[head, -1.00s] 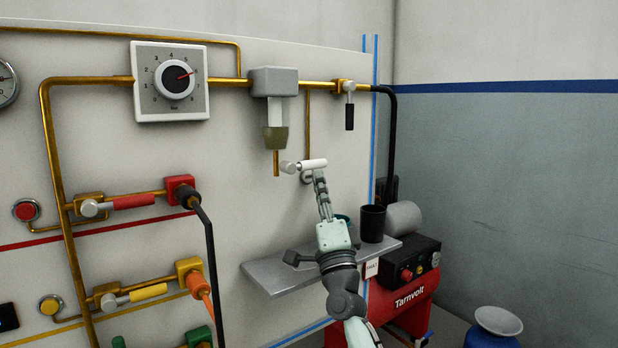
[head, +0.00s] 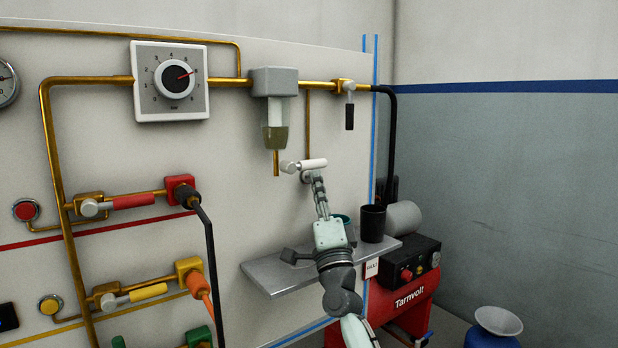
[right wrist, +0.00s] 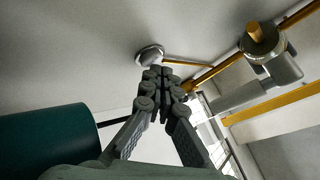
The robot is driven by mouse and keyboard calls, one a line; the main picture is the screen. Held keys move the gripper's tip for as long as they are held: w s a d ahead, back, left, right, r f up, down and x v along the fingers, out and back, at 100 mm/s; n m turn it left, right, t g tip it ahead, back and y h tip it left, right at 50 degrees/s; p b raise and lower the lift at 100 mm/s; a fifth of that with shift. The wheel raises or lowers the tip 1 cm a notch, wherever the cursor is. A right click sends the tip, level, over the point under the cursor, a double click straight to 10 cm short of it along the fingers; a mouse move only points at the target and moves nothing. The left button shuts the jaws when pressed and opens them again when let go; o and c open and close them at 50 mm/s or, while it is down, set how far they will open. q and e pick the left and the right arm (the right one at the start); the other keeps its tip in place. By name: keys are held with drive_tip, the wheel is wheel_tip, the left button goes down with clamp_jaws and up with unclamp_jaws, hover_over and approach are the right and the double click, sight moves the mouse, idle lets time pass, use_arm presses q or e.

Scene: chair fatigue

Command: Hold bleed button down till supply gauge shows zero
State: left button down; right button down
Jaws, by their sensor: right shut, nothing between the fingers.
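A white cylinder with a grey rounded end (head: 303,165) stands at the foot of a thin brass branch pipe on the panel; it looks like the bleed button. My right gripper (head: 318,174) reaches up to it from below, shut and empty. In the right wrist view the fingertips (right wrist: 160,74) meet in front of a round grey-white fitting (right wrist: 149,53); whether they press it, I cannot tell. A round gauge (head: 6,82) is cut off at the left edge. My left gripper is out of view.
A grey filter unit (head: 275,82) with a downward brass stub hangs above and left of my gripper. A grey shelf (head: 275,275) with a black cup (head: 373,223) lies below. A red compressor (head: 410,300) stands at lower right. Coloured valves line the left.

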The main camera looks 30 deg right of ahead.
drive_tip(key=shift+w+y, duration=0.3)
drive_tip(key=shift+w, duration=0.1)
idle(0.4)
drive_tip(key=shift+s, duration=0.1)
idle(4.3)
drive_tip(key=shift+s, duration=0.7)
drive_tip(key=shift+s, duration=0.1)
drive_tip(key=s, duration=0.1)
drive_tip(key=s+p, duration=0.1)
drive_tip(key=s, duration=0.2)
drive_tip(key=shift+s+d+p, duration=0.25)
drive_tip(key=shift+s+p, duration=0.05)
drive_tip(key=shift+s, duration=0.1)
